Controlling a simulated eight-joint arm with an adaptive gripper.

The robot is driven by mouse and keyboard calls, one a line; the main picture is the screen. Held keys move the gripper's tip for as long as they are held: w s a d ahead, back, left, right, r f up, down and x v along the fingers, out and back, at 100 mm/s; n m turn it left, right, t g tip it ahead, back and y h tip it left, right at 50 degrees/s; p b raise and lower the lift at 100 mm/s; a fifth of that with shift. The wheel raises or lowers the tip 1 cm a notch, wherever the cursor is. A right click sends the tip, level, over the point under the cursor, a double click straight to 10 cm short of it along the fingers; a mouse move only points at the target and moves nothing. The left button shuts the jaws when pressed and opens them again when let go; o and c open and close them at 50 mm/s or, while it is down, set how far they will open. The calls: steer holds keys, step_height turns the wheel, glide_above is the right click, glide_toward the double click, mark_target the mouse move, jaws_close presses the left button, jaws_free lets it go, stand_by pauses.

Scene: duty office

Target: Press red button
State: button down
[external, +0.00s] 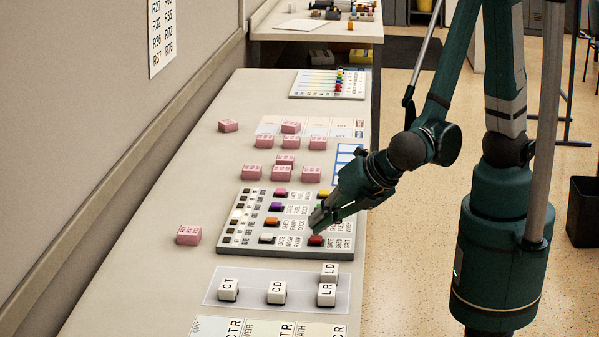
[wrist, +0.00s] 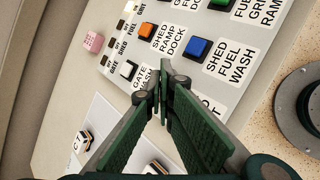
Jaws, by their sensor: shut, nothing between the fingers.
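The button panel (external: 230,245) is a grey board with coloured buttons and printed labels lying on the bench. The red button (external: 316,240) is at its near right corner in the external view. My gripper (external: 314,220) is shut and empty, pointing down toward the panel just above and behind the red button in that picture; I cannot tell whether it touches anything. In the wrist view, my shut fingers (wrist: 163,75) cover the red button's place. The blue button (wrist: 197,47), orange button (wrist: 147,31) and white button (wrist: 129,70) show around them.
Lettered white blocks (external: 277,292) stand on a pale sheet in front of the panel. Several pink blocks (external: 189,235) sit beside and behind it. Another board (external: 310,84) with coloured pieces lies farther back.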

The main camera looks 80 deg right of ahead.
steer(key=shift+r, duration=0.1)
steer(key=shift+r+p, duration=2.2)
steer(key=shift+r, duration=0.75)
steer(key=s+d+r+m+y, duration=0.1)
steer(key=s+d+r+m, duration=0.1)
steer(key=d+r+m, duration=0.2)
steer(key=s+d+r+m+y, duration=0.1)
steer(key=s+d+r+m, duration=0.2)
steer(key=d+m, duration=0.7)
steer(key=s+d+r+m+g+y, duration=0.1)
steer(key=s+d+r+m, duration=0.2)
steer(key=d, duration=1)
steer(key=shift+s+r+m+y, duration=0.2)
steer(key=shift+r+m+y, duration=0.2)
steer(key=shift+r+m, duration=1.8)
steer(key=shift+d+f+m, duration=0.1)
steer(key=shift+f+m, duration=0.3)
